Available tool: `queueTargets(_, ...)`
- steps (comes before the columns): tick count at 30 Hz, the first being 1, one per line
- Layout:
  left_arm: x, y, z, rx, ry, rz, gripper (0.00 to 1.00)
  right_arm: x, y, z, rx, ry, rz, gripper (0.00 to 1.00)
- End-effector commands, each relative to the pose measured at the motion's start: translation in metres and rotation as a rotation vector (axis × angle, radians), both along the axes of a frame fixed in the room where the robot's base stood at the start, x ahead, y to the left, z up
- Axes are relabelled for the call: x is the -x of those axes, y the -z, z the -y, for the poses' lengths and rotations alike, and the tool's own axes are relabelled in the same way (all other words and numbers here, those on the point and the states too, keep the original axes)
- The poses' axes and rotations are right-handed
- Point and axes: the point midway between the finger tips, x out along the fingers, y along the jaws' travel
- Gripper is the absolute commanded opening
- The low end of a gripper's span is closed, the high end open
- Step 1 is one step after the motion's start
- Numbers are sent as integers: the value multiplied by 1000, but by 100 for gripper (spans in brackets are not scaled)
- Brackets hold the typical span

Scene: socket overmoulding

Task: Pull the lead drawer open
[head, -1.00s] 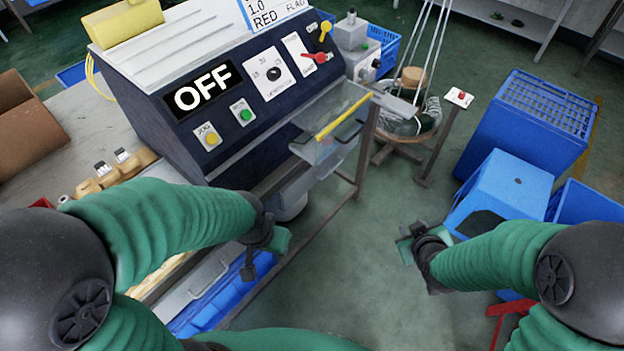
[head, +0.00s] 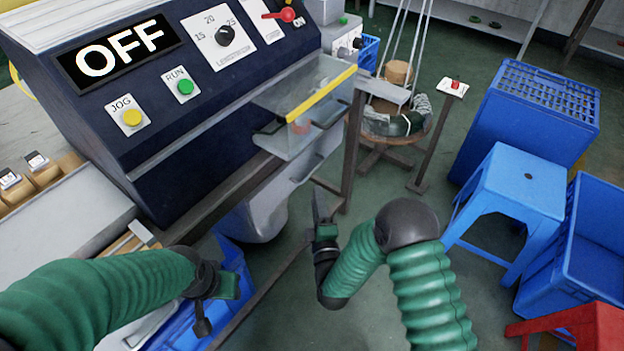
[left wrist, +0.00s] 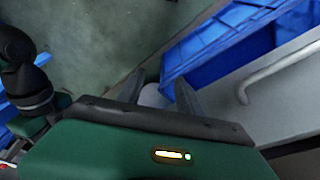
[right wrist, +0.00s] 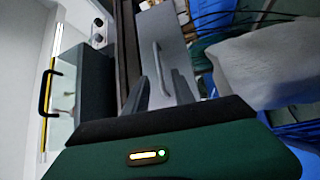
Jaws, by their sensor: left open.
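A grey drawer front (head: 322,150) with a bar handle (head: 307,170) sits under the clear guard of the machine; it looks like the lead drawer and appears shut. In the right wrist view the grey front (right wrist: 175,40) and its upright handle (right wrist: 162,66) lie just beyond the fingers. My right gripper (head: 319,205) is open and empty, in front of and below the drawer, apart from the handle. My left gripper (head: 228,284) is open and empty at the lower left. In the left wrist view, a pale panel with another bar handle (left wrist: 282,70) lies right of its fingers.
The machine (head: 150,80) shows OFF. A clear guard with a yellow edge (head: 318,95) juts out above the drawer. A table leg (head: 353,150) stands close by. Blue crates (head: 525,120), a blue stool (head: 515,185) and a red stool (head: 585,325) stand at right.

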Motion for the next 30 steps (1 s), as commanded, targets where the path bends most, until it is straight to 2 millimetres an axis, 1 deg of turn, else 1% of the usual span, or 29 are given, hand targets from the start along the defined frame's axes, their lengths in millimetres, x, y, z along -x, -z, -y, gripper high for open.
queueTargets(1, 0, 9, 0, 0, 0, 0, 43, -13, 1, -1, -3, 3, 5, 31)
queueTargets(6, 0, 20, 0, 0, 0, 0, 43, -53, -4, -7, -4, 2, 3, 31)
queueTargets(10, 0, 25, 0, 0, 0, 0, 43, -71, -7, -10, -2, 1, 2, 31)
queueTargets(13, 0, 26, 0, 0, 0, 0, 43, -78, -10, -12, -2, 1, 1, 31)
queueTargets(20, 0, 26, 0, 0, 0, 0, 43, -79, -10, -12, -2, 0, -1, 31)
queueTargets(23, 0, 26, 0, 0, 0, 0, 43, -79, -10, -12, -2, 0, -1, 20)
queueTargets(27, 0, 26, 0, 0, 0, 0, 43, -79, -10, -12, -2, 0, -1, 2)
queueTargets(28, 0, 26, 0, 0, 0, 0, 43, -79, -10, -12, -2, 0, -1, 0)
queueTargets(30, 0, 26, 0, 0, 0, 0, 43, -79, -10, -12, -2, -1, -2, 0)
